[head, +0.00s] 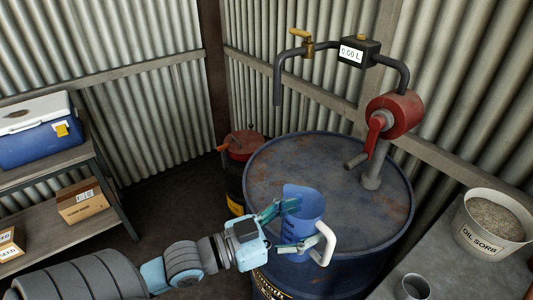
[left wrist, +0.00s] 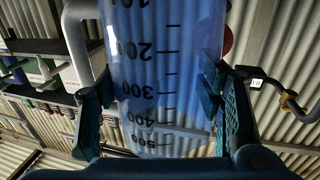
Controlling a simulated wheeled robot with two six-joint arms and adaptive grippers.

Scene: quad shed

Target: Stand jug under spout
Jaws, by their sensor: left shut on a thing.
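A translucent blue jug (head: 305,208) with a white handle (head: 325,242) is in front of the near part of the drum top in the head view. My left gripper (head: 300,225) is shut around its sides. In the left wrist view the jug (left wrist: 165,75) fills the middle between the two fingers, its scale numbers upside down. I cannot tell whether its base touches the drum. The spout (head: 278,88) is a dark pipe end pointing down, above and behind the jug and slightly left of it. My right gripper is out of view.
The blue drum (head: 370,215) carries a red hand pump (head: 393,117) and a meter (head: 358,52) with a brass valve (head: 301,41). A red-topped can (head: 243,144) stands behind left. A shelf (head: 50,172) is left; a bench (head: 450,275) with an absorbent tub (head: 492,222) is right.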

